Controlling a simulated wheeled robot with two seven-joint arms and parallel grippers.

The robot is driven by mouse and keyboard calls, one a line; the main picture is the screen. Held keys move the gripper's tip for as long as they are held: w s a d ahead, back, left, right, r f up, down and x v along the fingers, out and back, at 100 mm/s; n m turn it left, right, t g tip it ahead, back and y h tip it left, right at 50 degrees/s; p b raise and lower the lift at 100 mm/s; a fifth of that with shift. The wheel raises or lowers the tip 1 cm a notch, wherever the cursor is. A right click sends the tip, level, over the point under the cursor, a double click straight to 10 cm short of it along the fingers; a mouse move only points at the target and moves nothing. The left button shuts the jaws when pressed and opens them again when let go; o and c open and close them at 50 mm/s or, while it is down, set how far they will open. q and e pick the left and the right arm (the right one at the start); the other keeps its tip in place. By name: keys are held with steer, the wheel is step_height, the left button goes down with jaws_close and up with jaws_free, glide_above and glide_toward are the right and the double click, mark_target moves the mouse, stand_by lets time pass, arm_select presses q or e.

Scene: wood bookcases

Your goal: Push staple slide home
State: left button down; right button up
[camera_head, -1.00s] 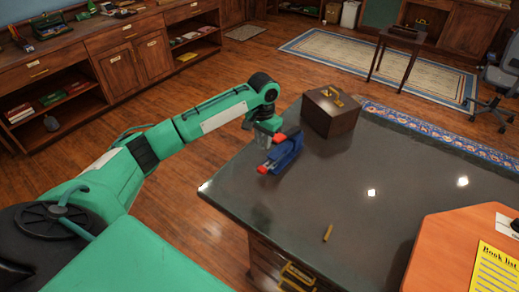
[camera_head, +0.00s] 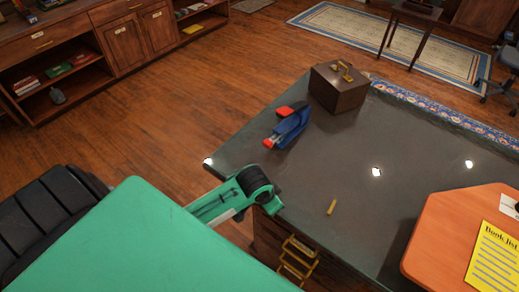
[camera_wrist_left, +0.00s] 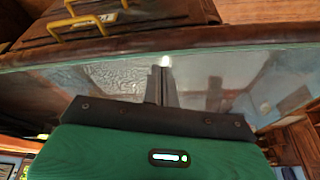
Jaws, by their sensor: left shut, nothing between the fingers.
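The blue stapler (camera_head: 290,127) with red ends lies on the dark desk top (camera_head: 340,160), near its left edge and in front of the brown box. My left arm's green and black wrist part (camera_head: 250,187) is at the desk's near left edge, apart from the stapler. The left gripper's fingers are hidden in the head view. In the left wrist view the left gripper (camera_wrist_left: 163,72) is shut and empty, with no stapler visible there. My right gripper is in neither view.
A brown box (camera_head: 338,90) with a brass handle stands behind the stapler. A small yellow-brown stick (camera_head: 332,207) lies on the desk. An orange board (camera_head: 440,235) with a yellow book list (camera_head: 494,258) is at right. Brass drawer handles (camera_head: 297,258) stick out at the desk's front.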

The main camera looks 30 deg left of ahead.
mark_target(266, 146)
arm_select(q)
steer(key=s+a+f+m+t+y+b, duration=0.1)
steer(key=s+a+m+t+y, duration=0.3)
steer(key=a, duration=0.7)
steer(key=w+a+r+m+t+h, duration=0.1)
steer(key=m+t, duration=0.1)
steer(key=w+a+r+m+t+h, duration=0.1)
steer(key=w+a+m+t, duration=0.1)
steer(key=m, duration=0.1)
steer(key=w+a+r+m+t+b, duration=0.1)
steer(key=a+r+m, duration=0.1)
steer(key=m, duration=0.1)
steer(key=shift+w+r+t+h, duration=0.1)
steer(key=shift+w+t+h, duration=0.2)
steer(key=shift+t+h, duration=0.1)
steer(key=m, duration=0.1)
steer(key=r+m+h, duration=0.1)
steer(key=shift+w+m+t+h, duration=0.25)
steer(key=shift+m+t+h, duration=0.05)
steer(key=shift+w+d, duration=0.15)
steer(key=shift+w, duration=0.4)
steer(key=p+x, duration=0.1)
steer(key=x, duration=0.3)
steer(key=p+x, duration=0.1)
steer(key=x, duration=0.3)
steer(key=r+x, duration=0.1)
steer(key=x, duration=0.3)
steer(key=shift+w+f+p, duration=0.15)
steer(key=shift+w+p, duration=0.25)
steer(key=shift+w, duration=0.05)
